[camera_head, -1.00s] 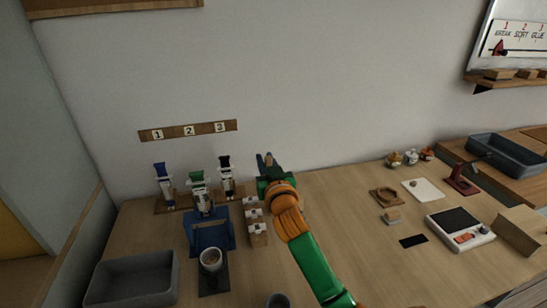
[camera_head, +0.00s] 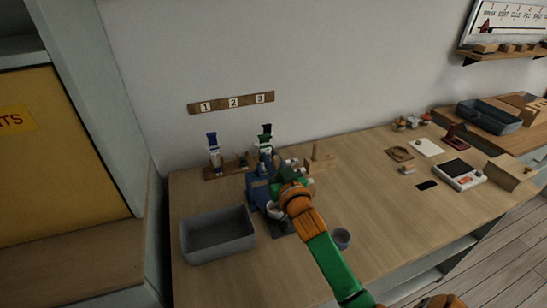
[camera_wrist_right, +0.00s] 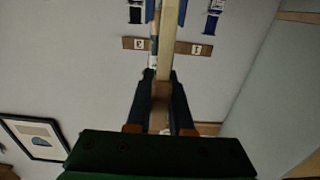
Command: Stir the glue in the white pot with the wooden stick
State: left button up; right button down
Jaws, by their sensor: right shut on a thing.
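The white pot (camera_head: 275,211) stands on the worktop, partly hidden by my right gripper and arm. Its glue cannot be made out. My right gripper (camera_head: 278,183) is at the pot, in front of the blue stand (camera_head: 254,190). In the right wrist view, it (camera_wrist_right: 160,100) is shut on the pale wooden stick (camera_wrist_right: 168,45), which runs out beyond the fingertips. The head view does not show clearly whether the stick's end is inside the pot. My left gripper is not in view.
Upright tubes (camera_head: 213,152) stand behind under a numbered board (camera_head: 232,102). A wooden block with a peg (camera_head: 319,159) stands behind right. The middle worktop is clear.

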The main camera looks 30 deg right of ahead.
notch_tip(320, 180, down, 8)
jog(key=b, duration=0.6)
jog(key=shift+b, duration=0.35)
